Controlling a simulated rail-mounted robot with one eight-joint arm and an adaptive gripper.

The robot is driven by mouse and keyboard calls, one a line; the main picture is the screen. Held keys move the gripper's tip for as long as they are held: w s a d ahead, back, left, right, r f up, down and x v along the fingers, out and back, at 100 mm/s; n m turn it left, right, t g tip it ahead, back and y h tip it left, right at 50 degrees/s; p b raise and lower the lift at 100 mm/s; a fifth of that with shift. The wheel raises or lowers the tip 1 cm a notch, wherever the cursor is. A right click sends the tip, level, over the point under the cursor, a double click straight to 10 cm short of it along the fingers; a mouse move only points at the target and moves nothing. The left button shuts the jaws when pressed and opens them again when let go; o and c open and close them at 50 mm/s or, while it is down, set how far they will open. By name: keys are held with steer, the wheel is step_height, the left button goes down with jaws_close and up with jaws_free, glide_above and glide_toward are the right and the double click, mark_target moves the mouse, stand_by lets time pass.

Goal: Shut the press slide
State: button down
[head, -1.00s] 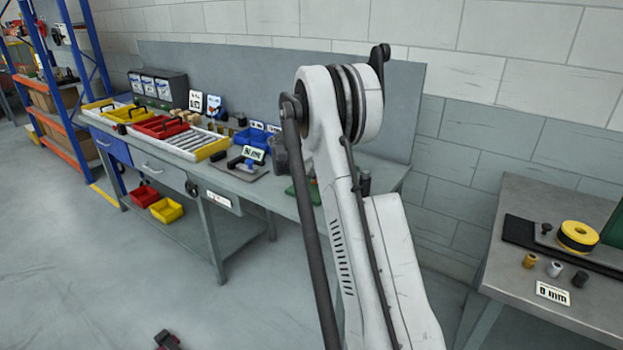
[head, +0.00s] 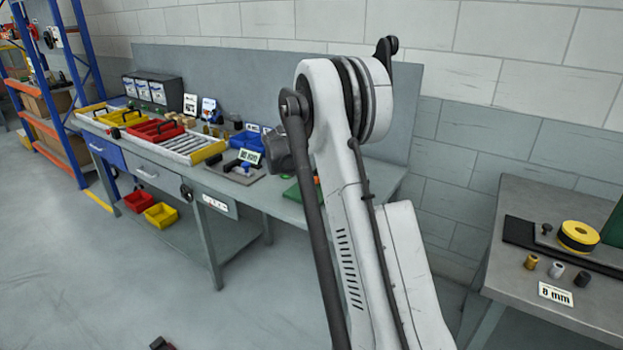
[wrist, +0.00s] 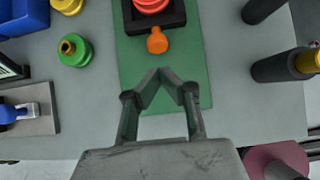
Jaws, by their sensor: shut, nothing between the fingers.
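In the wrist view, a black block (wrist: 175,22) with a round red-orange top (wrist: 152,4) stands at the top edge, partly cut off. An orange knob (wrist: 157,41) sticks out from its near side. Both are over a green plate (wrist: 188,85), which also shows behind my arm in the head view (head: 292,193). I take the knob and block as the press slide, but its travel is not clear. My gripper (wrist: 172,74) is shut and empty, its fingertips meeting over the green plate just short of the knob. A gap shows between tips and knob in the picture; contact is doubtful.
A green and orange round piece (wrist: 75,49) and a blue-handled fixture (wrist: 28,112) lie left of the plate. Dark cylinders (wrist: 280,68) lie right, and a pinkish roller (wrist: 275,160) is at lower right. Bare bench (wrist: 225,60) flanks the plate.

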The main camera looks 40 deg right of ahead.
steer(key=v, duration=0.9)
steer(key=shift+r, duration=0.25)
steer(key=shift+a, duration=0.1)
steer(key=s+a+r+m+t+y, duration=0.1)
steer(key=s+a+r+m+y, duration=0.1)
steer(key=s+a+r+m, duration=0.55)
steer(key=s+a+r+m+t+y, duration=0.1)
steer(key=s+a+r+m+t, duration=0.2)
steer(key=s+a, duration=0.8)
steer(key=s+a+f+m+y, duration=0.2)
steer(key=s+a+m, duration=0.3)
steer(key=s, duration=0.5)
steer(key=s+a+f+m+y, duration=0.2)
steer(key=s+a+m, duration=0.4)
steer(key=s+a, duration=0.4)
steer(key=shift+s+f+t, duration=0.4)
steer(key=shift+s+f, duration=0.15)
steer(key=shift+s, duration=0.1)
